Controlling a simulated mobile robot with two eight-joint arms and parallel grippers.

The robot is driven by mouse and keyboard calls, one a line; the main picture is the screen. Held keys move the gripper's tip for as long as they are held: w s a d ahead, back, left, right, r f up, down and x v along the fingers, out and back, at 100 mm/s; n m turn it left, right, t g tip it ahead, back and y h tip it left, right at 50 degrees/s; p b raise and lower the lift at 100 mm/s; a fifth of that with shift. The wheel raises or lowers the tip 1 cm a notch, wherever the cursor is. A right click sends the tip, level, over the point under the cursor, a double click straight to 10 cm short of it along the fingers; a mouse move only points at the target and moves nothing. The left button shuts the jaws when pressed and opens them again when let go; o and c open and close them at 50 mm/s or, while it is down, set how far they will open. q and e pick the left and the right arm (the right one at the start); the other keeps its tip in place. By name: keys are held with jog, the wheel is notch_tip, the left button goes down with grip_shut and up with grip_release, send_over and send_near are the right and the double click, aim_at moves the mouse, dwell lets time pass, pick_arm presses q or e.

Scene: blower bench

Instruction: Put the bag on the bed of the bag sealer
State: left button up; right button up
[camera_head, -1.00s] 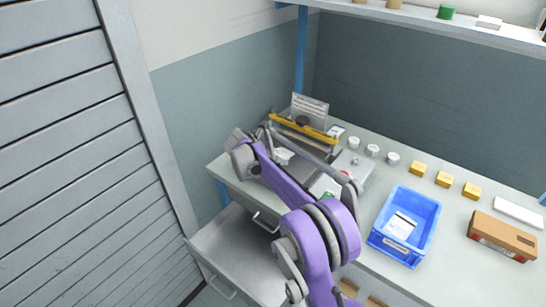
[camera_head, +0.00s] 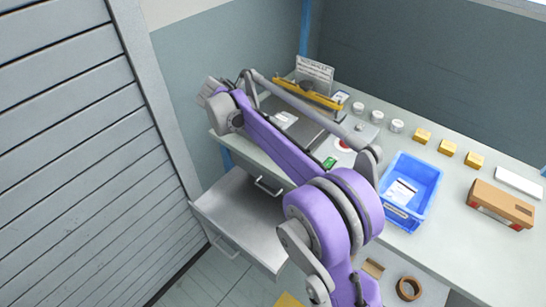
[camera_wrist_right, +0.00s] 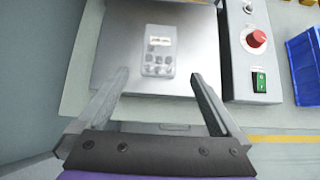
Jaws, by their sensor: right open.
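The bag (camera_wrist_right: 158,52), clear with a white label and small dark items inside, lies flat on the grey metal bed (camera_wrist_right: 115,45) of the bag sealer in the right wrist view. In the head view the bag (camera_head: 287,119) shows on the bed behind my purple arm, below the sealer's yellow bar (camera_head: 305,93). My right gripper (camera_wrist_right: 165,82) is open and empty, its fingers apart on the near side of the bag, not gripping it. In the head view its fingers cannot be made out. My left gripper is not in view.
The sealer's control box has a red knob (camera_wrist_right: 257,38) and green switch (camera_wrist_right: 259,82). A blue bin (camera_head: 411,190) holding a white-labelled packet stands to the right. White tubs, yellow blocks and a cardboard box (camera_head: 501,205) lie beyond. An open drawer (camera_head: 240,215) juts out below.

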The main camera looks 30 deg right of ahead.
jog(key=s+a+f+m+y, duration=0.2)
jog(key=s+m, duration=0.5)
jog(key=s, duration=0.5)
jog(key=s+a+f+m+t+y, duration=0.1)
jog(key=s+a+f+m+y, duration=0.2)
jog(key=s+a+f+m, duration=0.2)
jog(key=s+a+f+m+y, duration=0.3)
jog(key=s+a+m, duration=0.3)
jog(key=s, duration=1.3)
jog(key=f+m, duration=0.1)
jog(key=m, duration=0.3)
jog(key=shift+s+m+t, duration=0.25)
jog(key=shift+m+t, duration=0.05)
jog(key=shift+t, duration=0.1)
